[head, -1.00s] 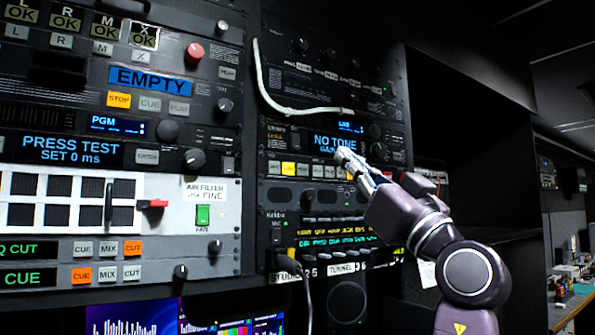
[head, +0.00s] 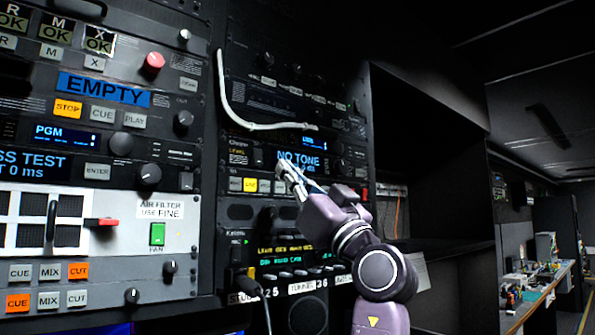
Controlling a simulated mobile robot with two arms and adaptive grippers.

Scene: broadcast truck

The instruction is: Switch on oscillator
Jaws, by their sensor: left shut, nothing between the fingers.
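A rack unit with a blue display reading "NO TONE" (head: 300,160) is in the middle of the head view; it appears to be the oscillator. A row of small buttons lies below the display, one lit yellow (head: 250,184). A dark switch-like part (head: 258,157) sits left of the display, and knobs (head: 339,148) sit to its right. My left gripper (head: 283,171) is shut and empty. Its tips are in front of the display's lower left edge and hide part of the button row. I cannot tell whether they touch the panel. My right gripper is not in view.
A white cable (head: 235,115) hangs across the unit above. A left rack holds an "EMPTY" display (head: 103,90), a red knob (head: 153,62) and a green fan switch (head: 157,234). Dark open shelving (head: 425,170) stands to the right.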

